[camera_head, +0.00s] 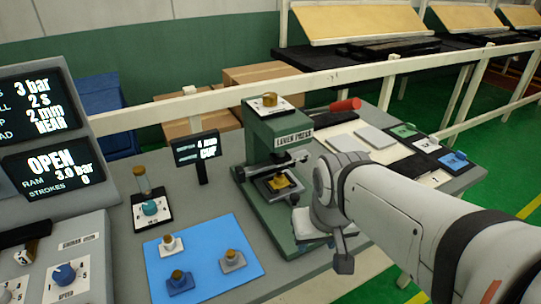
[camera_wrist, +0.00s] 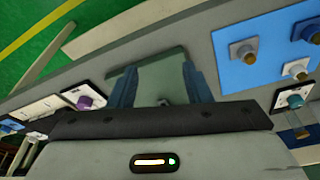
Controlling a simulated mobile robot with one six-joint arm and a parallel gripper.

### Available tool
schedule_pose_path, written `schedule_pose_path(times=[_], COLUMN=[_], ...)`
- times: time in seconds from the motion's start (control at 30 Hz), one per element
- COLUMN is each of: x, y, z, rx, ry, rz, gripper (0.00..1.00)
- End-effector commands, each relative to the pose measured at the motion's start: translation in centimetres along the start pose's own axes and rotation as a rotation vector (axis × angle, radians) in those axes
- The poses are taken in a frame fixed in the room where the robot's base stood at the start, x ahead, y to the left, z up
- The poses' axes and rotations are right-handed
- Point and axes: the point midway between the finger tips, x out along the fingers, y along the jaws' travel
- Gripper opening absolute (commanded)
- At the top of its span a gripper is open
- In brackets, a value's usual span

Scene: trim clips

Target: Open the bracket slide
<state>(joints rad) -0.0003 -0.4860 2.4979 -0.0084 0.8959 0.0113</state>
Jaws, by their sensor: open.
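The green lever press (camera_head: 268,135) stands on the grey bench, with a lettered label on its front. A dark square frame holding a yellow piece (camera_head: 279,182) sits low on its front; I cannot tell for certain whether this is the bracket slide. My arm reaches in from the right, and its wrist hangs just right of the press base. It hides part of that side. In the wrist view my gripper (camera_wrist: 160,85) is open, with nothing seen held between its two blue-grey fingers. A grey-green surface (camera_wrist: 158,72) shows beyond and between them.
A blue mat (camera_head: 215,284) with several small knobbed blocks lies left of the press. A small black display (camera_head: 197,147) stands behind it. A control panel with screens (camera_head: 48,165) fills the left. A red handle (camera_head: 345,105) and cards lie right. A pale rail (camera_head: 330,78) runs behind.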

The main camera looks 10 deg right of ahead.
Motion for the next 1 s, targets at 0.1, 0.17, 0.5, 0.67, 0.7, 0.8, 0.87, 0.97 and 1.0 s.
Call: schedule_pose_path(times=[0.1,0.17,0.5,0.67,0.7,0.8,0.87,0.97,1.0], x=[0.1,0.3,3.7,5.0,5.3,6.3,7.2,8.9,9.6], y=[1.7,2.0,0.3,-0.5,-0.6,-0.4,-0.2,0.1,0.2], z=[-2.1,-3.9,-15.3,-17.6,-17.9,-18.1,-18.1,-18.3,-18.4], rx=[0.042,0.087,0.368,0.427,0.434,0.441,0.442,0.442,0.442], ry=[0.002,0.01,0.117,0.149,0.152,0.154,0.151,0.151,0.15], rz=[0.024,0.046,0.135,0.138,0.137,0.139,0.139,0.14,0.139], gripper=[0.48,0.48,0.48,0.48,0.48,0.48,0.48,0.48,0.48])
